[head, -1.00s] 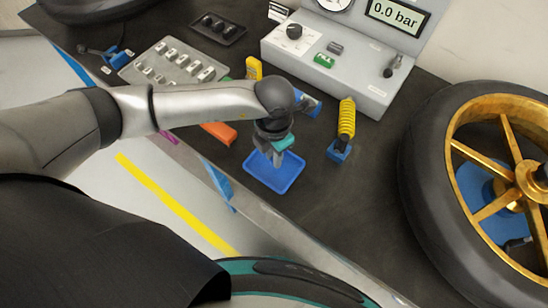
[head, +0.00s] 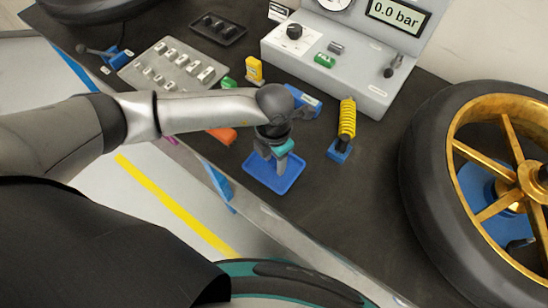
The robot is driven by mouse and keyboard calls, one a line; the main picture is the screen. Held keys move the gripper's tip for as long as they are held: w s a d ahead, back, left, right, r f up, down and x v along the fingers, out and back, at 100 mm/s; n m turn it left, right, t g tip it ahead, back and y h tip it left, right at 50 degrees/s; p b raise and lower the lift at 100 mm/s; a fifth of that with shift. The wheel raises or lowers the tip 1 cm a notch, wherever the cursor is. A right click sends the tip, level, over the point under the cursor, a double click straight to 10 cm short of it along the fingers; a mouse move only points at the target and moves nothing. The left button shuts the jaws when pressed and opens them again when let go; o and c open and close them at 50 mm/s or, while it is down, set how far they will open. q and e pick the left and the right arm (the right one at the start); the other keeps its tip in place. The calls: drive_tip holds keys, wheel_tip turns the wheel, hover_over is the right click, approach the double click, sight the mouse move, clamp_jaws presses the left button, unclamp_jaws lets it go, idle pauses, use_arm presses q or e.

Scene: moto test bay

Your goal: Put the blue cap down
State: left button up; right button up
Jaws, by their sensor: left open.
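My left gripper (head: 272,158) is over the blue tray (head: 287,183), pointing down with its fingers open. A teal part shows on the gripper. I cannot make out a separate blue cap; if it is in the tray, the gripper or the tray's same colour hides it. The near and right parts of the tray look bare. My right gripper is out of view.
A grey console (head: 330,60) with a gauge and a 0.0 bar display stands behind. A yellow coiled hose (head: 347,118), an orange item (head: 222,135) and a grey socket tray (head: 172,66) are nearby. A large gold-spoked wheel (head: 490,190) fills the right. Bench between tray and wheel is clear.

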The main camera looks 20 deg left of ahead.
sight(274, 163)
use_arm(q)
drive_tip(key=shift+r, duration=0.2)
wheel_tip(274, 163, up, 12)
drive_tip(key=p, duration=0.2)
idle(0.5)
